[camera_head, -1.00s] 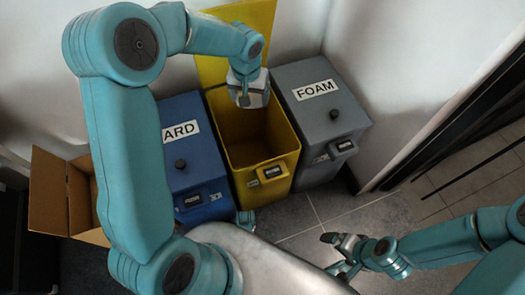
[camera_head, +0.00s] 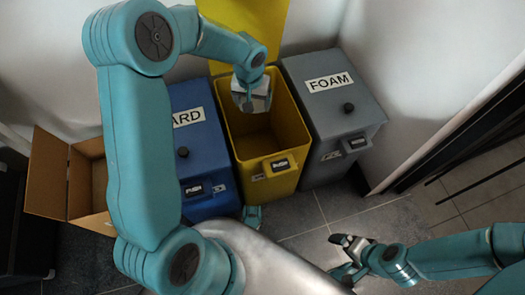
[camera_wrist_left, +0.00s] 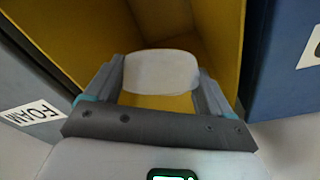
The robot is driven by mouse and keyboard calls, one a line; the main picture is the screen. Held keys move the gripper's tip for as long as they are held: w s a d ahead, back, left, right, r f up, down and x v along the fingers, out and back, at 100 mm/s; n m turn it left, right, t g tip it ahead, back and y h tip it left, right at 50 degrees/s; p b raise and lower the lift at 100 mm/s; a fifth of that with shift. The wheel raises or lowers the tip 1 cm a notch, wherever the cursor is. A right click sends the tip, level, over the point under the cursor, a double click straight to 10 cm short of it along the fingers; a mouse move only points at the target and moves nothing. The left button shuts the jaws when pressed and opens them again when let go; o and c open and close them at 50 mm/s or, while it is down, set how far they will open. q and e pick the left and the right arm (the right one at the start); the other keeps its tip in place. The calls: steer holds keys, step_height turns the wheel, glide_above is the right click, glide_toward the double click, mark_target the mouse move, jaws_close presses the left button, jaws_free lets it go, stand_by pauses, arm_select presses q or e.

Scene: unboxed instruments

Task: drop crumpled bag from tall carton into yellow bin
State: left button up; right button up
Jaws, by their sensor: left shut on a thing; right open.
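The yellow bin (camera_head: 244,150) stands open with its lid up at the back, between the blue and grey bins. My left gripper (camera_head: 252,98) hangs over its opening. In the left wrist view its fingers are shut on a pale, whitish bag (camera_wrist_left: 160,72), with yellow bin walls (camera_wrist_left: 95,30) around and below; the bag's crumples are hard to make out. In the head view the bag is mostly hidden by the gripper. The tall carton (camera_head: 48,178) stands open at the left; its inside is only partly seen. My right gripper (camera_head: 342,256) is open and empty, low at the front right.
The closed blue bin (camera_head: 196,155) is left of the yellow one. The closed grey bin labelled FOAM (camera_head: 335,110) is on its right. Walls stand close behind. Tiled floor (camera_head: 345,212) is free at the front right. A dark slatted fixture (camera_head: 470,150) is at the right.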

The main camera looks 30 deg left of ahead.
arm_select(q)
steer(key=shift+f, duration=0.3)
steer(key=o, duration=0.8)
steer(key=shift+o, duration=0.2)
step_height(320, 180, up, 16)
steer(key=s+p, duration=0.1)
steer(key=p, duration=0.5)
steer(key=shift+s+d+r, duration=0.15)
steer(key=shift+s+d, duration=0.2)
steer(key=shift+s, duration=0.05)
steer(key=shift+s, duration=0.1)
